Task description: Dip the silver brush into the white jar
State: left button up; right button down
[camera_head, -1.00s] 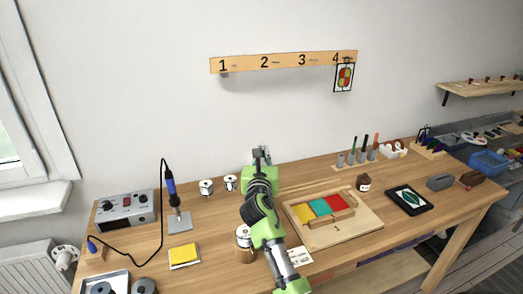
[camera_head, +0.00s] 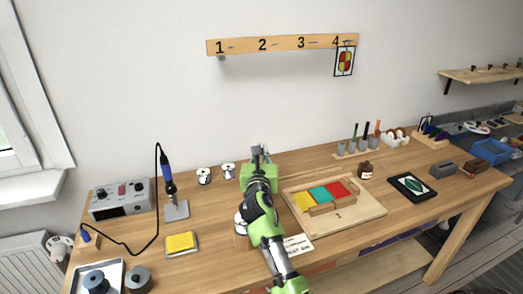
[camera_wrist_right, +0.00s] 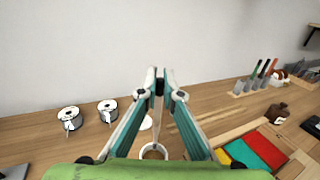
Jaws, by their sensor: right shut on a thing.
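My right gripper (camera_head: 258,151) is over the middle of the bench. In the right wrist view its fingers (camera_wrist_right: 159,84) close on a thin, pale shaft (camera_wrist_right: 156,112) with a dark part at the fingertips, apparently the silver brush; its tip is hard to make out. I cannot tell which is the jar, nor whether the brush touches anything. My left gripper is not in view.
Two white spools (camera_head: 204,176) stand left of the gripper. A tool holder (camera_head: 352,153) stands behind. A soldering iron (camera_head: 167,172) and yellow sponge (camera_head: 181,242) are left.

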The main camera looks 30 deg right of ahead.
aim_at(262, 160)
jog(key=shift+f, duration=0.1)
dwell(0.3)
jog(key=shift+f+b, duration=0.85)
jog(key=shift+f, duration=0.7)
jog(key=shift+p, duration=0.3)
jog(key=shift+f+b, duration=0.45)
jog(key=shift+f, duration=0.15)
dwell(0.4)
dwell(1.6)
jog(key=shift+r+p, duration=0.1)
jog(key=shift+p, duration=0.3)
